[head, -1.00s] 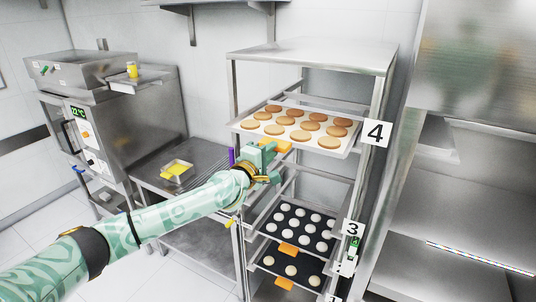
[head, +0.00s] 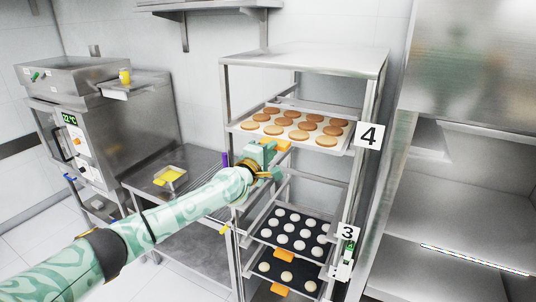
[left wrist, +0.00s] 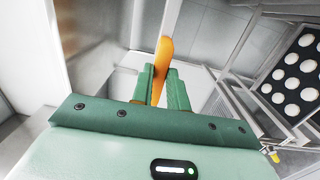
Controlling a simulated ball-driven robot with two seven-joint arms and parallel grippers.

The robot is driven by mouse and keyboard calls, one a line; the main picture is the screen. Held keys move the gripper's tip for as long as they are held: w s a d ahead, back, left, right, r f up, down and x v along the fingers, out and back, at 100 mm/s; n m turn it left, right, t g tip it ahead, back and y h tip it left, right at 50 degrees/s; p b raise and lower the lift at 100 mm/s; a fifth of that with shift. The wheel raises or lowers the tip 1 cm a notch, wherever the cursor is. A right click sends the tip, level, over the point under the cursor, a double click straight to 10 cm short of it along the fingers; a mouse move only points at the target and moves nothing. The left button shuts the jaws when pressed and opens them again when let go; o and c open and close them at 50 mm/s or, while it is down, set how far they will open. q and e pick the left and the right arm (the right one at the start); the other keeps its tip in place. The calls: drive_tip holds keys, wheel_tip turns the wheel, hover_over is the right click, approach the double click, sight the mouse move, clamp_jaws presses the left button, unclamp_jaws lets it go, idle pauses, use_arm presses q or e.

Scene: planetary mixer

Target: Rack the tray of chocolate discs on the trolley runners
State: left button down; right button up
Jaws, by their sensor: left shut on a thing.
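A pale tray (head: 336,148) with several round brown discs is at the upper level of the metal trolley (head: 228,100), beside the label 4. An orange grip (head: 283,146) sits at its front edge. My left gripper (head: 268,152) is shut on this orange grip, in front of the trolley. In the left wrist view, the orange grip (left wrist: 163,55) stands between the green fingers (left wrist: 159,88). Whether the tray rests on the runners or hangs just above them, I cannot tell. My right gripper is not in view.
Below, two trays with dark mats and pale discs (head: 292,230) sit in the trolley near label 3 (head: 346,233). A steel table (head: 205,165) with a small yellow-filled tray (head: 170,175) and an oven (head: 130,125) stand left. A steel cabinet (head: 460,190) stands close right.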

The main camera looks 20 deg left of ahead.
sight(283, 139)
use_arm(q)
drive_tip(key=shift+w+r, duration=0.1)
drive_tip(key=shift+w, duration=0.05)
drive_tip(key=shift+w+d+b, duration=0.2)
drive_tip(key=shift+w+b, duration=0.75)
drive_tip(key=shift+w, duration=1.2)
drive_tip(key=w+b, duration=0.3)
drive_tip(key=shift+d+f, duration=0.1)
drive_tip(key=shift+f, duration=0.3)
drive_tip(key=shift+w+b, duration=0.6)
drive_tip(key=shift+b, duration=0.1)
drive_tip(key=shift+w+d, duration=0.1)
drive_tip(key=shift+w, duration=0.05)
drive_tip(key=shift+r, duration=0.1)
